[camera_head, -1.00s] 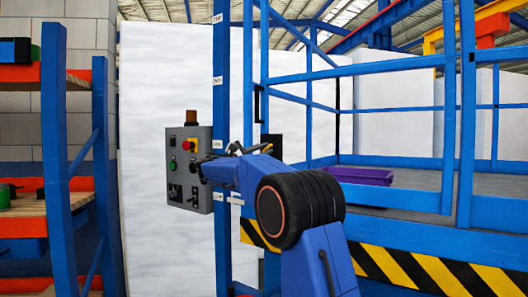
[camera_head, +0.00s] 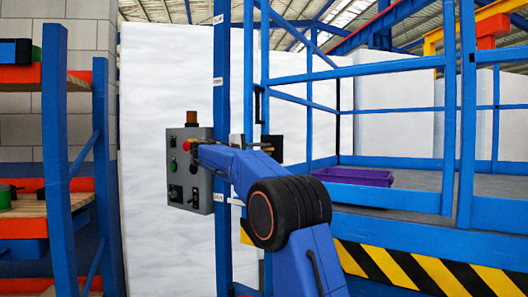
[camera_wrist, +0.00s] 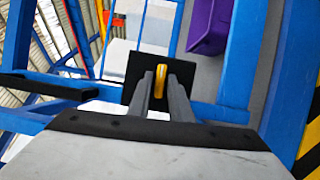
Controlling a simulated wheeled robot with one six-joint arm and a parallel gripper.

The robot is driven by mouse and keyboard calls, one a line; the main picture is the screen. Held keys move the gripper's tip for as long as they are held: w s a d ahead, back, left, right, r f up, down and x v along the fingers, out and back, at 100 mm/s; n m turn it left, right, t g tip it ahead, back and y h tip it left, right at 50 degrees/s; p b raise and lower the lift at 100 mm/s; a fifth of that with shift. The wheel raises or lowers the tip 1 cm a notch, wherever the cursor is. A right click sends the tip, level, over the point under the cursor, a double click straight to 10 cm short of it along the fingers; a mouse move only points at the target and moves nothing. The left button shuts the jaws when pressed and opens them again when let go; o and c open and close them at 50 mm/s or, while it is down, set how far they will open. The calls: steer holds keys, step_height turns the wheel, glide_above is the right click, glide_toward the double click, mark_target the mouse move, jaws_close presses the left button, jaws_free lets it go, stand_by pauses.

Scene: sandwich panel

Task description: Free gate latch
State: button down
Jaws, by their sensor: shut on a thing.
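The gate latch shows in the wrist view as a yellow, upright, rounded piece (camera_wrist: 160,76) in front of a black plate (camera_wrist: 134,68). My gripper (camera_wrist: 161,84) has its two grey fingers on either side of the yellow piece and is shut on it. In the head view the black latch plate (camera_head: 273,146) sits at the blue gate post, just beyond my blue arm. The arm hides most of my gripper and the yellow piece there. A black vertical handle (camera_head: 258,104) is above the plate.
A grey control box (camera_head: 201,190) with buttons hangs left of my arm. A purple bin (camera_head: 354,177) lies on the platform behind the blue rails. Black-and-yellow striped edging (camera_head: 420,270) runs along the platform's front. A blue shelf rack (camera_head: 56,150) stands at far left.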

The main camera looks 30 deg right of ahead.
steer(key=shift+m, duration=0.3)
stand_by(0.4)
steer(key=c, duration=1.8)
jaws_free()
steer(key=s+a, duration=0.2)
steer(key=a, duration=1.5)
steer(key=shift+a, duration=0.15)
